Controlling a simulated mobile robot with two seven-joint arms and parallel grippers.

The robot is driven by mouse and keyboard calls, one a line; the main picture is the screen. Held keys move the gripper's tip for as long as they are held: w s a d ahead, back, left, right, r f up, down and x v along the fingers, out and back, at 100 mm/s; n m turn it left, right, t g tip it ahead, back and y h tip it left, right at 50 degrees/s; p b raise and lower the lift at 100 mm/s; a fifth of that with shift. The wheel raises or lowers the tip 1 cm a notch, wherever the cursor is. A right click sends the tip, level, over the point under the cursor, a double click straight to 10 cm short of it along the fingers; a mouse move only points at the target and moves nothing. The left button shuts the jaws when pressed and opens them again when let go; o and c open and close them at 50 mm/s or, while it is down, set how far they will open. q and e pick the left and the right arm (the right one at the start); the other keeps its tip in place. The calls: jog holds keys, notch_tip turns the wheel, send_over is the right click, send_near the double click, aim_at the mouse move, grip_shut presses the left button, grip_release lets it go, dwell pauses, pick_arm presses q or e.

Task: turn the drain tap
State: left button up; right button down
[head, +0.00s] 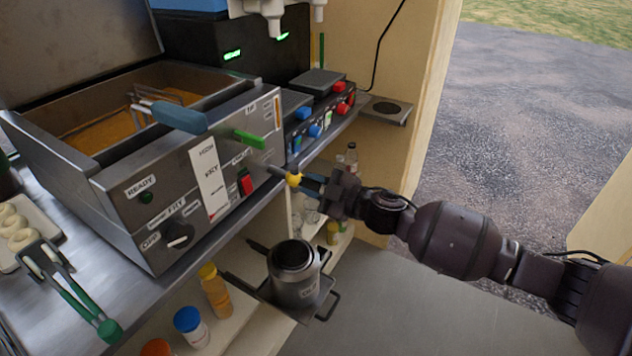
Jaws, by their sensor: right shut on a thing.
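The drain tap (293,179) shows a small yellow part at the front right corner of the steel fryer (120,200). My right gripper (304,181) reaches in from the right and is shut on the tap. The fingers partly cover the tap, so its exact turn angle is hard to tell. A steel pot (295,283) stands below the tap, on a dark stand with handles. My left gripper is not in view.
A green lever (249,139) and a red switch (246,183) stick out of the fryer front near the tap. Bottles, one with a blue cap (190,325), stand on the low shelf. Green-tipped tongs (75,295) lie at the left. The floor (400,310) at the lower right is clear.

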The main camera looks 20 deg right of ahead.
jog(key=n+p, duration=0.1)
jog(key=n, duration=0.2)
jog(key=shift+r, duration=0.1)
jog(key=n, duration=0.2)
jog(key=shift+a+n+p, duration=0.1)
jog(key=shift+n+p, duration=0.2)
jog(key=shift+f+n, duration=0.15)
jog(key=shift+n, duration=0.75)
jog(key=shift+f+n, duration=0.15)
jog(key=shift+n, duration=0.75)
jog(key=c, duration=1)
grip_release()
jog(key=shift+o, duration=0.2)
jog(key=shift+s, duration=0.1)
